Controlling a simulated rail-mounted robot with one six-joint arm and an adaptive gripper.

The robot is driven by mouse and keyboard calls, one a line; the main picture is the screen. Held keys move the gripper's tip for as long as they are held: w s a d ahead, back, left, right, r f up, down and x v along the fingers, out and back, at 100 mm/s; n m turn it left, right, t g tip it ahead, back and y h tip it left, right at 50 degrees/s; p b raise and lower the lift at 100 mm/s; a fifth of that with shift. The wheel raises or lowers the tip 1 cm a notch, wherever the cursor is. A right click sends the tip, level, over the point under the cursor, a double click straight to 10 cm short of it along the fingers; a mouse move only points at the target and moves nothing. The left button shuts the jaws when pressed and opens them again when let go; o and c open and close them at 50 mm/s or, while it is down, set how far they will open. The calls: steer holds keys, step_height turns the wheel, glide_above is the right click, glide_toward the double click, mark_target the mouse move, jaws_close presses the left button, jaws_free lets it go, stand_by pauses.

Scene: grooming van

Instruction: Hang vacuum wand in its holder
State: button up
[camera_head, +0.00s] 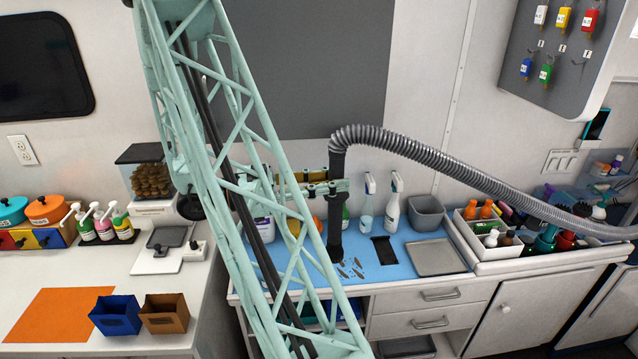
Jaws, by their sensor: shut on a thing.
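The vacuum wand (335,225) is a black tube, held upright over the blue countertop mat. Its lower end is at or just above the mat, next to brown debris; contact is unclear. A grey ribbed hose (430,155) bends over from its top and runs right, out of view. My gripper (338,186) is shut on the upper part of the wand. My mint-green lattice arm crosses the view to the left of it and hides part of the counter. I cannot make out which thing is the wand's holder.
Spray bottles (391,205) and a grey bin (426,213) stand behind and right of the wand. A grey tray (436,257) lies on the blue mat (375,273). A white crate of bottles (482,252) stands further right, under the hose. Brown debris (350,268) lies beside the wand's foot.

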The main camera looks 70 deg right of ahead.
steer(key=s+d+r+m+y+p, duration=0.1)
steer(key=s+d, duration=0.2)
steer(key=s, duration=0.8)
steer(key=s+d+r+m+g+y+p, duration=0.1)
steer(key=s+d, duration=0.3)
steer(key=s, duration=0.7)
steer(key=s+d+r+m+g+y+p, duration=0.1)
steer(key=s+d+r+y+p, duration=0.1)
steer(key=s, duration=0.9)
steer(key=shift+d+m+y+p, duration=0.4)
steer(key=shift+d+y+p, duration=0.3)
steer(key=shift+d, duration=0.25)
steer(key=shift+f, duration=0.2)
steer(key=shift+f+b, duration=1.9)
steer(key=shift+f, duration=1)
